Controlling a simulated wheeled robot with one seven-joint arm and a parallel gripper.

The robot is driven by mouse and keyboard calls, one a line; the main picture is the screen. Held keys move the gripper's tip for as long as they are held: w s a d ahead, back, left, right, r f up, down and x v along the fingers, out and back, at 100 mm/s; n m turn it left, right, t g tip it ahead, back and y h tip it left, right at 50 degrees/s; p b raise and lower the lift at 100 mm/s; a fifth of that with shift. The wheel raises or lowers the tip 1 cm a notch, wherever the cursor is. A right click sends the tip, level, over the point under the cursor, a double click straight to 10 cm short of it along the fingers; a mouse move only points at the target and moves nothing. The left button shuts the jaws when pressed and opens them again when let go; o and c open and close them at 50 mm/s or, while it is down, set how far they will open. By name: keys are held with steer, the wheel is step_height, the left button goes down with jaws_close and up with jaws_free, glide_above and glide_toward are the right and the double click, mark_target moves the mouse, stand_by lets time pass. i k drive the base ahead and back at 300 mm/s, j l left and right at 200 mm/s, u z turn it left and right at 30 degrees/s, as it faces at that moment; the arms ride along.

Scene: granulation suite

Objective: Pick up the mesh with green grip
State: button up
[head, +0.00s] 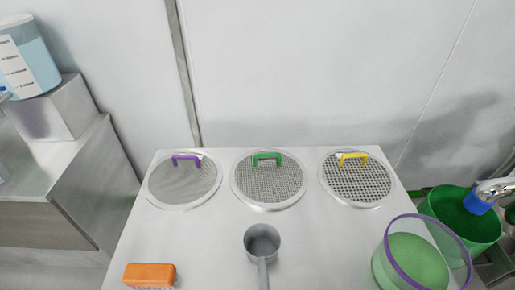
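The mesh with green grip (269,184) is a round metal sieve lying flat on the white table, in the middle of a row of 3 meshes. Its green grip (266,157) stands up near its far edge. The mesh with purple grip (184,184) lies to its left and has a finer weave. The mesh with yellow grip (357,182) lies to its right and has a coarser weave. My gripper is not in view.
On the white table (206,245), a grey scoop (262,242), an orange brush (150,275) and a purple-rimmed clear container (413,262) with green contents stand nearer. A green bucket (462,222) is at right. A wall rises behind the table.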

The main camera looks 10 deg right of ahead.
mark_target(262, 179)
steer(key=z, duration=2)
steer(key=k+j, duration=0.15)
steer(key=k+j+u, duration=0.45)
steer(key=u, duration=0.25)
steer(key=j+u, duration=0.1)
steer(key=u, duration=0.8)
steer(key=i, duration=0.5)
